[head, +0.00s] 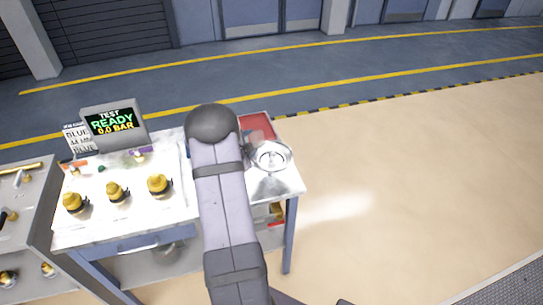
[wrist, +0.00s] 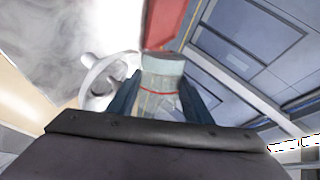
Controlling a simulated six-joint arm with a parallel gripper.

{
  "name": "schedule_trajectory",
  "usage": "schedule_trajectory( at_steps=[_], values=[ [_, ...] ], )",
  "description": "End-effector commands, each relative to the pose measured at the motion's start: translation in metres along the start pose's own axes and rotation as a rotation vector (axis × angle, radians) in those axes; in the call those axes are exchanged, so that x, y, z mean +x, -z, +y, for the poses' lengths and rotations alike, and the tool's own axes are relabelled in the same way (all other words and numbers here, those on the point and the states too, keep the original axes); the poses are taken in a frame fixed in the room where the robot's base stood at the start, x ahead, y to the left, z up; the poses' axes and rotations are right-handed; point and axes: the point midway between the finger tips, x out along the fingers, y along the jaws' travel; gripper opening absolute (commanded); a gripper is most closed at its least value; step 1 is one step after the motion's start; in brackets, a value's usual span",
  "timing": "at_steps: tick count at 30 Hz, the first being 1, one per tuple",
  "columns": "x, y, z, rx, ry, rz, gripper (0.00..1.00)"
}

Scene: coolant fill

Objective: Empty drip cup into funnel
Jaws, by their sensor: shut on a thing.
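My gripper (wrist: 160,96) is shut on the drip cup (wrist: 162,76), a small clear or pale cup with thin marking lines. The cup sits between the two dark blue fingers; its contents and its tilt are not clear. The funnel (head: 271,157) is a pale round ring with a dished middle at the right end of the bench. It also shows in the wrist view as a white ring (wrist: 97,77), just left of the cup. In the head view my arm hides most of the gripper.
A red tray (head: 256,120) lies behind the funnel and shows beyond the cup. On the bench (head: 285,184), several yellow fittings (head: 117,193) stand left of my arm. A test display (head: 112,124) reads READY, 0.0 BAR. Open floor lies right of the bench.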

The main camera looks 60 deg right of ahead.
Motion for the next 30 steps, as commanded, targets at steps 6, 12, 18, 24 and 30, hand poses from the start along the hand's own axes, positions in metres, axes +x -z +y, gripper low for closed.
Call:
schedule_trajectory(
  at_steps=[6,12,18,24,30],
  values=[
    [0.0009,0.0002,0.0012,0.021,0.001,-0.011,0.18],
    [0.0023,0.0019,0.0037,0.04,0.001,-0.022,0.18],
    [0.0035,0.0042,0.0052,0.059,0.001,-0.032,0.18],
    [0.0042,0.0055,0.0065,0.079,0.001,-0.044,0.18],
    [0.0052,0.0077,0.0084,0.098,0.001,-0.055,0.18]
  ],
)
